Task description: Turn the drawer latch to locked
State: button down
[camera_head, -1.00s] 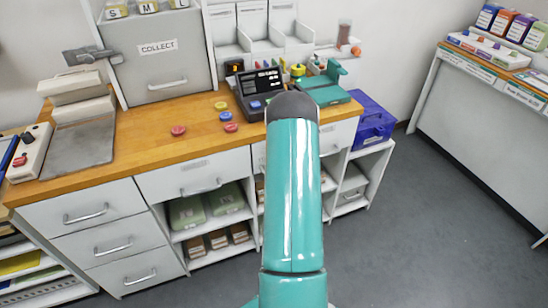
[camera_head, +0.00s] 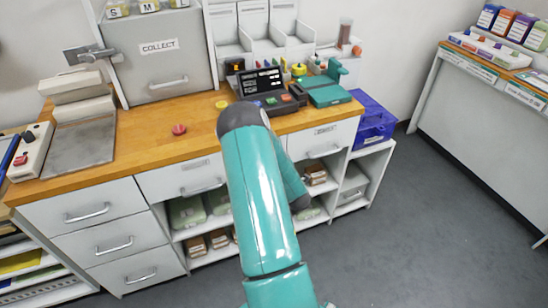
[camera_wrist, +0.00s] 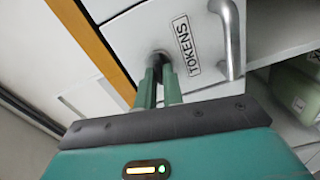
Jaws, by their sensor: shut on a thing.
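In the wrist view, a white drawer front labelled TOKENS (camera_wrist: 188,48) shows at an angle, with a metal bar handle (camera_wrist: 229,38) to the right of the label. A small dark latch (camera_wrist: 160,54) is on the drawer front beside the label. My gripper (camera_wrist: 158,74) has its two green fingers close together around the latch, gripping it. The fingertips partly cover the latch, so its turned position cannot be told. In the head view my arm hides the gripper and the latch.
The wooden counter edge (camera_wrist: 92,45) runs close beside the drawer front. Green tubs (camera_wrist: 298,92) sit on the shelf below. On the counter are a dark register (camera_head: 268,90) and a red disc (camera_head: 179,129). Open grey floor (camera_head: 420,230) lies to the right.

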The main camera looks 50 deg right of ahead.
jog(key=shift+n, duration=0.9)
jog(key=shift+s, duration=0.1)
jog(key=c, duration=1.5)
grip_release()
jog(key=v, duration=1.3)
jog(key=shift+s+a+f, duration=0.1)
jog(key=shift+s+a, duration=0.1)
jog(key=shift+s, duration=0.1)
